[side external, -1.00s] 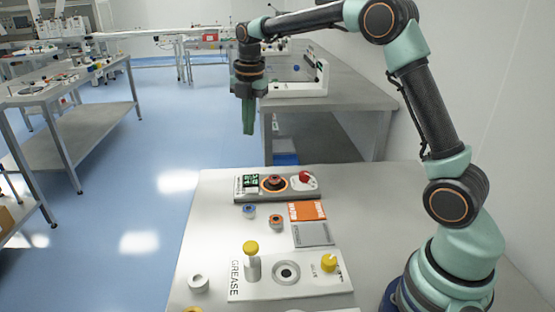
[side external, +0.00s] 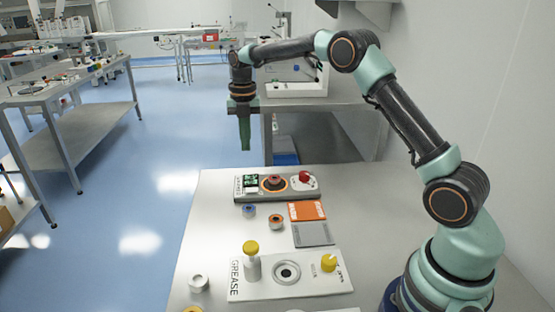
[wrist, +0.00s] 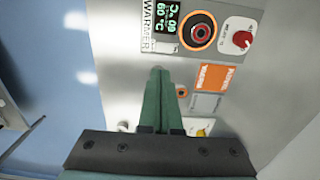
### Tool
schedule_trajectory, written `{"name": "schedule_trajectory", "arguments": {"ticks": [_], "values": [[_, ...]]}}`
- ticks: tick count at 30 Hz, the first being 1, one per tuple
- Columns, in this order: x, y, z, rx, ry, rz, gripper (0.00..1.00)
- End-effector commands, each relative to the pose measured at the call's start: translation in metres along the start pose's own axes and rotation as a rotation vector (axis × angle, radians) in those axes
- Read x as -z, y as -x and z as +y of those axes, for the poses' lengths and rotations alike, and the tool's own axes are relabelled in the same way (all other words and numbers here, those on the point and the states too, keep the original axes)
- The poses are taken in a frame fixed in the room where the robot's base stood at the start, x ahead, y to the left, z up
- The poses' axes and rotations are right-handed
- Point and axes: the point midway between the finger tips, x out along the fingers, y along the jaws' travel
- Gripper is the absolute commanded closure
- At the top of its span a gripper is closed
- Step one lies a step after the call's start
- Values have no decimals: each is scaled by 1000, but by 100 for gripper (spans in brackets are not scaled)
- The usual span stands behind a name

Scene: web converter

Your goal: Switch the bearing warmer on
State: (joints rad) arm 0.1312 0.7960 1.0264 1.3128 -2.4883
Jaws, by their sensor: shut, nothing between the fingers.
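The bearing warmer (side external: 235,197) is a grey panel at the far end of the bench, with a lit green display, an orange-ringed round seat holding a dark ring, and a red knob (side external: 305,177) on a white plate at its right end. In the wrist view its WARMER lettering, display and red knob (wrist: 242,39) show clearly. My gripper (side external: 245,149) has green fingers, shut and empty, pointing down. It hangs in the air above and to the left of the red knob in the side view, touching nothing. In the wrist view the fingertips (wrist: 158,70) lie below the display.
An orange card (side external: 307,211) and a grey card (side external: 312,234) lie before the warmer, with a blue-centred ring (side external: 249,211) and an orange-dark ring (side external: 276,222) beside them. A white grease panel (side external: 240,290) with yellow-topped parts lies nearer. Another bench stands behind.

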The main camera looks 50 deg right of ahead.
Motion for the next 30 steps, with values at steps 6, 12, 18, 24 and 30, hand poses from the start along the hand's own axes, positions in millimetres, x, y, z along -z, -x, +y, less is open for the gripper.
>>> {"name": "schedule_trajectory", "arguments": {"ticks": [6, 12, 18, 24, 30], "values": [[1, -39, 0, 3, 0, 4, 100], [2, -79, 0, 3, -1, 4, 100], [2, -111, 0, 2, -1, 3, 100], [1, -128, 0, 1, -1, 1, 100], [1, -131, 0, 0, -1, 0, 100]]}}
